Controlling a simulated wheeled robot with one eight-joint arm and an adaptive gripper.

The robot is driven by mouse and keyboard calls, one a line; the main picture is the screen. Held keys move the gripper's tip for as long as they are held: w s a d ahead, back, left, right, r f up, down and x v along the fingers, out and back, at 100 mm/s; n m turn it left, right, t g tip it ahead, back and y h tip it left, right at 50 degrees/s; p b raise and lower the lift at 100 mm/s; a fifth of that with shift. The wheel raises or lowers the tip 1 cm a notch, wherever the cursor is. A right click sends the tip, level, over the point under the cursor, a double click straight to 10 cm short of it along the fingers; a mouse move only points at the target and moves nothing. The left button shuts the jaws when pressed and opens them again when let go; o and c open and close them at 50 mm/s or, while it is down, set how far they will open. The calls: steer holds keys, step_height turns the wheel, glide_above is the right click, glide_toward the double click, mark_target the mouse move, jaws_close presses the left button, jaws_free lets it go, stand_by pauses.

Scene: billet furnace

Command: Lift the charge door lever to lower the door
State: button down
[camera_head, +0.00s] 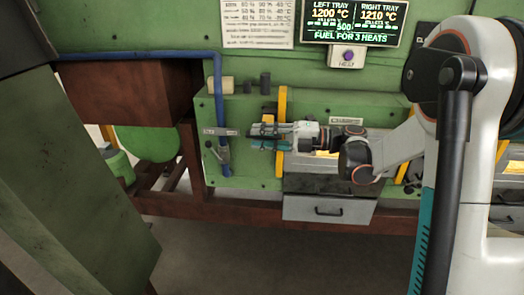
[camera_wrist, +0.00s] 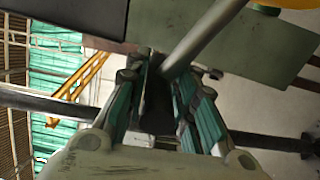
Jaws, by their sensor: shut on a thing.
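My gripper (camera_head: 265,136) reaches leftward across the front of the green furnace panel in the head view. In the wrist view its teal-padded fingers (camera_wrist: 160,85) are closed around the black grip of a lever (camera_wrist: 154,100). A grey rod (camera_wrist: 205,35) runs from that grip toward the upper right. In the head view the fingers and a yellow upright bar (camera_head: 282,105) cover most of this spot, so the lever's tilt cannot be read. A plate that seems to read CHARGE (camera_head: 346,121) is right of the gripper. The charge door is mostly hidden behind my arm, with a bright glow (camera_head: 326,154) showing.
Another lever (camera_head: 224,150) with a small label plate stands left of the gripper. A grey drawer (camera_head: 328,209) sits below. A status screen (camera_head: 352,22) and a purple button (camera_head: 348,56) are above. A large green body (camera_head: 60,185) fills the left foreground. Floor in front is clear.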

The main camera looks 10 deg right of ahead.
steer(key=shift+w+d+r+m+p, duration=0.15)
steer(key=shift+w+r+m+p, duration=0.3)
steer(key=shift+r, duration=0.5)
steer(key=shift+w+d+r+m+p, duration=0.3)
steer(key=shift+w+r, duration=0.25)
steer(key=shift+r, duration=0.4)
steer(key=shift+w+d+r+m+p, duration=0.1)
steer(key=shift+w+r+m+p, duration=0.3)
steer(key=shift+r, duration=0.55)
steer(key=shift+w, duration=0.15)
steer(key=c, duration=1.4)
jaws_free()
steer(key=shift+c, duration=0.2)
steer(key=shift+f, duration=0.1)
steer(key=shift+d, duration=0.25)
steer(key=v, duration=1.1)
steer(key=shift+d, duration=0.15)
